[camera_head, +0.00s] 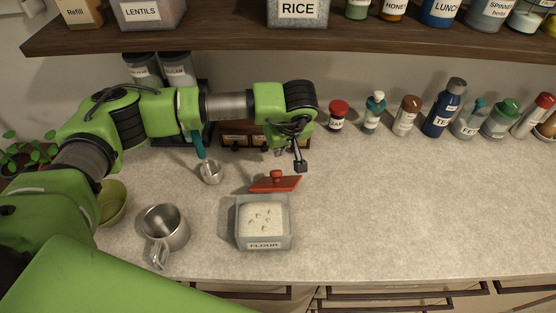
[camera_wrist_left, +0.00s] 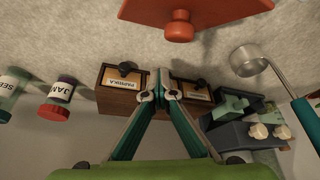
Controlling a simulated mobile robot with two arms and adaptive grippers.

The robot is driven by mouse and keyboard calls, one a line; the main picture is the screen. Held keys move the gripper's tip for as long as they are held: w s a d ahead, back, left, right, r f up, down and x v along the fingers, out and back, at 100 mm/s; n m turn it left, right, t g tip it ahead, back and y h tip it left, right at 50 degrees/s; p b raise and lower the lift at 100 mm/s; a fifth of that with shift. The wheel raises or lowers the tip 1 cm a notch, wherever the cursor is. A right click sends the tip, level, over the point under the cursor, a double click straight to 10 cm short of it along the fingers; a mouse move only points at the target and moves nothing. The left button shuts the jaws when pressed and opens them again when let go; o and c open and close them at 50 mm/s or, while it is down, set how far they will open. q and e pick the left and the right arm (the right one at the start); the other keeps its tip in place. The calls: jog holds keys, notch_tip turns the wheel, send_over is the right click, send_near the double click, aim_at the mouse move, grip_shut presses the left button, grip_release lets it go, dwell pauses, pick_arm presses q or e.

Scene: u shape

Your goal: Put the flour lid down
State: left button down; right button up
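The red flour lid (camera_head: 276,182), with a round knob on top, appears to lie knob up on the counter just behind the flour canister. The grey square flour canister (camera_head: 242,226) is uncovered and shows white flour inside. My left gripper (camera_head: 300,166) is near the lid's right end. In the left wrist view, the lid (camera_wrist_left: 225,10) is at the top edge, partly cut off. There, the left fingertips (camera_wrist_left: 161,78) are together with nothing between them, apart from the lid's knob. My right gripper is not in view.
A metal mug (camera_head: 165,230) stands left of the canister. A small metal cup with a teal handle (camera_head: 210,172) is behind it. Small drawers (camera_wrist_left: 120,90) labelled paprika stand by the wall. Bottles line the back right. The right counter (camera_head: 420,200) is clear, beneath a shelf (camera_head: 220,37).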

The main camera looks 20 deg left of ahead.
pick_arm(q)
jog(key=x, duration=0.1)
jog(key=b+x, duration=0.1)
jog(key=x, duration=0.2)
jog(key=shift+d+f, duration=0.25)
jog(key=shift+f, duration=0.15)
jog(key=shift+c, duration=0.3)
grip_release()
jog(key=shift+s+r, duration=0.1)
jog(key=shift+d+r, duration=0.1)
